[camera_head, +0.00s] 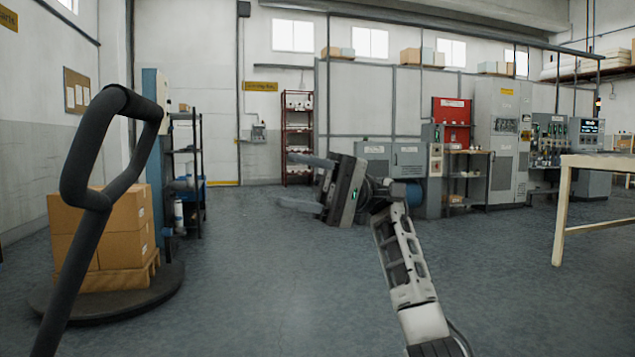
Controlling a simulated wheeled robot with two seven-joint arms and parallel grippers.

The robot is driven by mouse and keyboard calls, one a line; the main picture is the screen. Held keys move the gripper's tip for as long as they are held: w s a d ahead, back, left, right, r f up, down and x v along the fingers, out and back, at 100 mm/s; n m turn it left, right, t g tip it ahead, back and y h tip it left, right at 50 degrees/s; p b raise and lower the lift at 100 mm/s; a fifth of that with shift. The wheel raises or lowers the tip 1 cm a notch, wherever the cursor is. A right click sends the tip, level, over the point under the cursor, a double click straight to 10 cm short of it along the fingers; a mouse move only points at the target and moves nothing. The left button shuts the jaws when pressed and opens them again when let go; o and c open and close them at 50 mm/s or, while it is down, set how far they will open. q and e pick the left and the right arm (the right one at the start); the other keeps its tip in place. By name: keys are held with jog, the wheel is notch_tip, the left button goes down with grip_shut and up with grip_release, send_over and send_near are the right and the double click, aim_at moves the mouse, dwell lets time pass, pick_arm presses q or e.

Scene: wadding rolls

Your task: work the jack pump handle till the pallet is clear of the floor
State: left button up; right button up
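The jack pump handle (92,180), a dark grey bar with a closed loop grip at its top, rises at the near left, tilted to the right. The rest of the jack is out of view. A wooden pallet (118,279) with cardboard boxes (125,228) stands behind the handle on a dark round platform (140,300). I cannot tell whether this is the jack's pallet. My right gripper (285,180) is raised in the middle of the view, fingers apart and pointing left, empty. It is well to the right of the handle, not touching it. My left gripper is not seen.
A dark shelf rack (187,170) stands behind the boxes. Machine cabinets (500,140) line the back right wall, and a beige-legged table (562,215) stands at the right. The grey floor (270,290) between handle and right arm is clear.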

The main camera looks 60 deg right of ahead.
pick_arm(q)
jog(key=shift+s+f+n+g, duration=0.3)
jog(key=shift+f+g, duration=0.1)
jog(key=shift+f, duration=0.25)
pick_arm(e)
jog(key=v, duration=0.3)
jog(key=shift+s+d+f, duration=0.1)
jog(key=shift+d, duration=0.15)
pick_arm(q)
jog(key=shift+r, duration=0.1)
